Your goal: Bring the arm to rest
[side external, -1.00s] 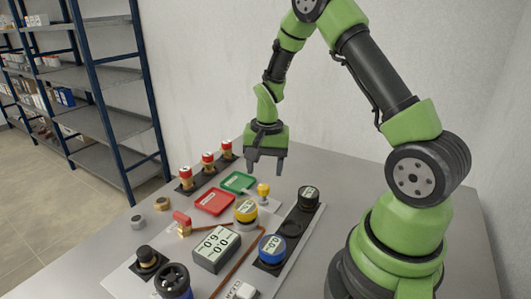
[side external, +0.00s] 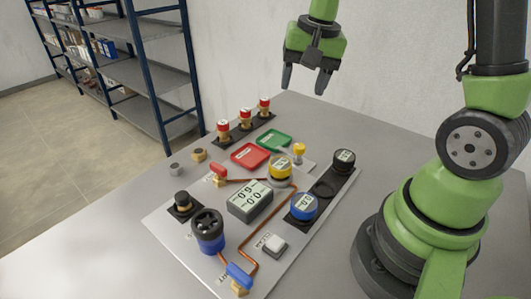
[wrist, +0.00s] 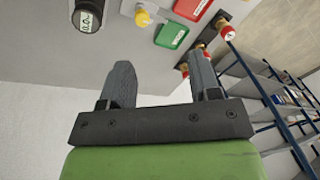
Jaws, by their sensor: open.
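My gripper (side external: 305,80) hangs in the air above the far part of the table, fingers pointing down, open and empty. In the wrist view its two fingers (wrist: 163,88) are apart with nothing between them. The panel board (side external: 190,247) lies on the table below and in front of it. In the wrist view the black gauge (wrist: 86,16), the yellow knob (wrist: 143,18), the green tray (wrist: 171,35) and the red tray (wrist: 191,8) show beyond the fingers. My gripper touches none of them.
Several red-capped fittings (side external: 245,119) stand in a dark rack at the back. The board carries a grey display box (side external: 249,203), a blue gauge (side external: 303,207), a yellow gauge (side external: 281,167), a blue-black knob (side external: 208,230) and copper pipe. A shelf unit (side external: 150,75) stands left. The table's front left is bare.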

